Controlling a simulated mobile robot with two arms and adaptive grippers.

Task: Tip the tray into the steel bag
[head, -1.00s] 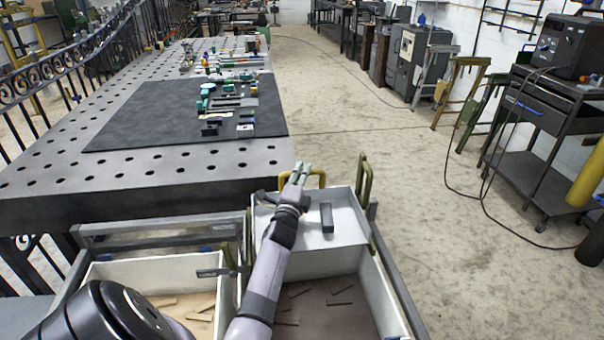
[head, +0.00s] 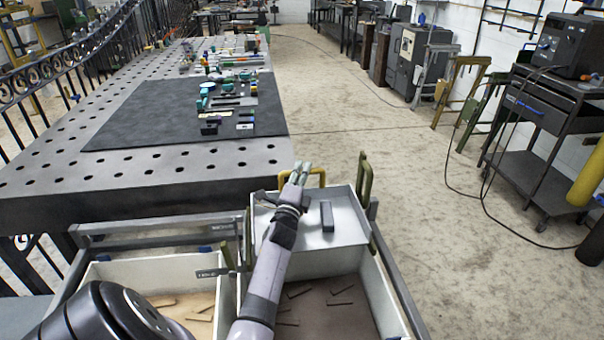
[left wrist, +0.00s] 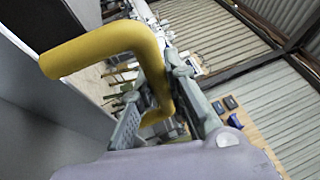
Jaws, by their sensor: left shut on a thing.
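The grey-white tray (head: 345,234) sits over the far part of the right-hand bin and holds one dark bar (head: 327,217). A yellow handle (head: 319,174) stands at its far side. My left gripper (head: 299,174) is shut on this handle; the bent yellow handle (left wrist: 110,42) fills much of the left wrist view, between the fingers. The right-hand bin (head: 382,290), pale-walled with several dark strips on its floor, seems to be the steel bag; its label cannot be read. My right gripper is not in view.
A second pale bin (head: 160,267) with wood-coloured pieces stands at left. Olive handles (head: 365,190) rise at the right bin's side. A perforated steel table (head: 200,165) with a dark mat (head: 150,120) lies beyond.

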